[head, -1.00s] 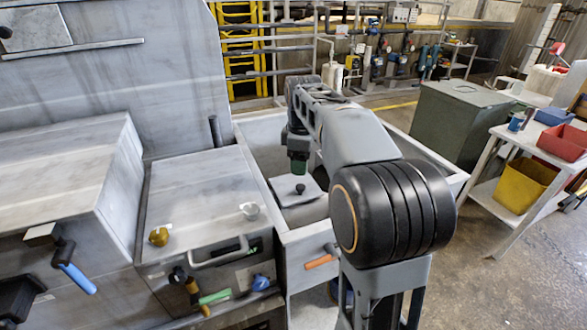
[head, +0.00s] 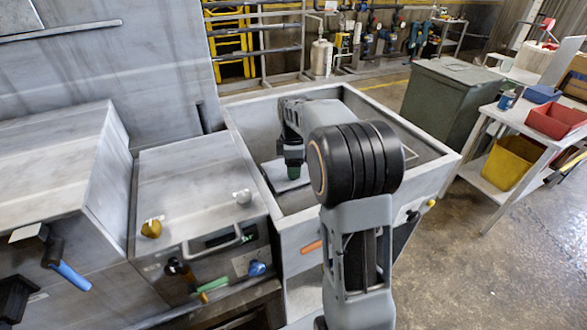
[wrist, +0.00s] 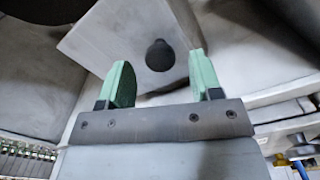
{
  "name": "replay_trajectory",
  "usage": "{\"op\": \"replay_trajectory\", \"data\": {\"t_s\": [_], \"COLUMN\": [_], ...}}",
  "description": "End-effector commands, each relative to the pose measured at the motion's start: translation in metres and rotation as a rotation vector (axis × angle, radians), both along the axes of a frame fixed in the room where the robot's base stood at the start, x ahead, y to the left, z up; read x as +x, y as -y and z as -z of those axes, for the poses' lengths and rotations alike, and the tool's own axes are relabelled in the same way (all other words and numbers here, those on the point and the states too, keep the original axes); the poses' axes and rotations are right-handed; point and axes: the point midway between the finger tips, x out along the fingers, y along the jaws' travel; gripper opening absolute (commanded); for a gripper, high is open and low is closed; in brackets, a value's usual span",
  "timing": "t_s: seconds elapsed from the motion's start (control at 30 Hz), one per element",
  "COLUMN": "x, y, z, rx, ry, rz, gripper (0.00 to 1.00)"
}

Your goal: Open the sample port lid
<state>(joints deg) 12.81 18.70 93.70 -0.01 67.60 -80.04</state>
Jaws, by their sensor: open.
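The lid is a flat light-grey square plate (head: 274,180) in the open grey bin, mostly behind my gripper in the head view. In the wrist view the plate (wrist: 118,48) fills the upper middle and carries a dark round knob (wrist: 159,52). My gripper (wrist: 160,62) is open, with one green finger on each side of the knob in that picture. I cannot tell how far the fingertips are from the plate. In the head view my gripper (head: 293,171) points down over the plate and hides the knob.
Left of the bin (head: 440,160) stands a grey cabinet (head: 195,185) with a handle and knobs on its front. A dark green container (head: 450,105) stands behind right. A white table (head: 500,115) with red and yellow bins is at the right, with open floor before it.

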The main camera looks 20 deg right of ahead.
Motion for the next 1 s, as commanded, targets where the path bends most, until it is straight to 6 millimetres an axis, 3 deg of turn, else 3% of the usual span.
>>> {"op": "replay_trajectory", "data": {"t_s": [0.2,0.53,1.0], "x": [0.000,0.000,0.000], "y": [-0.001,-0.001,-0.001], "z": [0.014,0.016,0.016], "rx": [0.000,0.000,0.000], "ry": [-0.001,0.000,0.000], "rz": [-0.001,-0.001,-0.001], "gripper": [0.59,0.59,0.15]}}
